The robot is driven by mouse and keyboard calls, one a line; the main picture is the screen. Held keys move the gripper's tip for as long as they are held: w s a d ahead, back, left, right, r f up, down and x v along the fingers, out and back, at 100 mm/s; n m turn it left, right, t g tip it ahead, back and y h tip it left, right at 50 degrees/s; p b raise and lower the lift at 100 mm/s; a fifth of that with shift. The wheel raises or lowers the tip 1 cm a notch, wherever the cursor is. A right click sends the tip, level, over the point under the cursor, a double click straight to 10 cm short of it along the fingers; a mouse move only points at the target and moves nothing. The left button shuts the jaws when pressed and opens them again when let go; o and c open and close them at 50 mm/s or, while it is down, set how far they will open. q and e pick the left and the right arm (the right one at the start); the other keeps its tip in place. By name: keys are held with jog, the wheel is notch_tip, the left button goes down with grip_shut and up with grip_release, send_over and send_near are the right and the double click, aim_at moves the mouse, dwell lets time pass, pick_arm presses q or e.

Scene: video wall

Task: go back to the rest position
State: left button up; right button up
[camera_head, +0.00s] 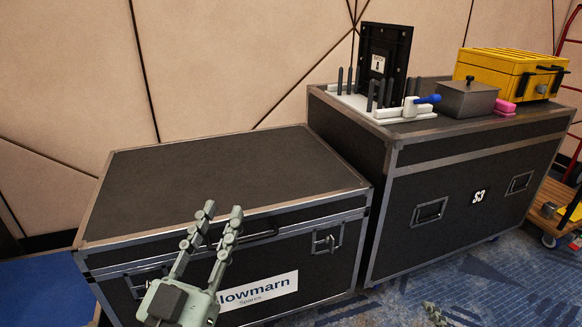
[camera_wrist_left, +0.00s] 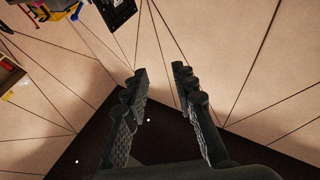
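My left gripper (camera_head: 222,212) is pale green-grey with dark-jointed fingers and shows in front of the low black case. Its two fingers stand apart with nothing between them. In the left wrist view its fingers (camera_wrist_left: 160,72) are also apart and empty, with the beige wall panels behind. A small grey tip of what looks like my right gripper (camera_head: 435,313) shows at the bottom edge over the carpet; the rest is out of frame.
The low black case (camera_head: 230,170) has a bare top. The taller case (camera_head: 460,210) carries a black panel (camera_head: 384,55) in a white stand (camera_head: 390,107), a grey box (camera_head: 467,98), a pink block (camera_head: 504,106) and a yellow case (camera_head: 505,70). A red trolley (camera_head: 570,45) stands at right.

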pick_arm(q)
jog(key=w+a+f+g+y+p, duration=0.1)
jog(key=a+f+g+y+p, duration=0.2)
jog(key=f, duration=0.5)
jog(key=a+f+g+y+p, duration=0.1)
jog(key=a+f+g+p, duration=0.15)
jog(key=f+g, duration=0.45)
jog(key=s+a+f+n+g+y+p, duration=0.1)
jog(key=s+a+f+g, duration=0.3)
jog(key=s+f, duration=0.4)
jog(key=s+a+f+g+y+p, duration=0.2)
jog(key=s+a+f+g+p, duration=0.1)
jog(key=s+a+f, duration=0.4)
jog(key=shift+s+f+n+g+y+p, duration=0.3)
jog(key=shift+s+f+n+g+p, duration=0.15)
jog(key=shift+g, duration=0.35)
pick_arm(e)
jog(key=s+f+m+g+h, duration=0.1)
jog(key=s+m+g, duration=1.1)
jog(key=s, duration=0.3)
jog(key=shift+s+a+m+g+h, duration=0.15)
jog(key=shift+a+m+g+h, duration=0.15)
jog(key=shift+m, duration=0.2)
pick_arm(q)
jog(key=shift+d, duration=0.1)
pick_arm(e)
jog(key=shift+d, duration=0.1)
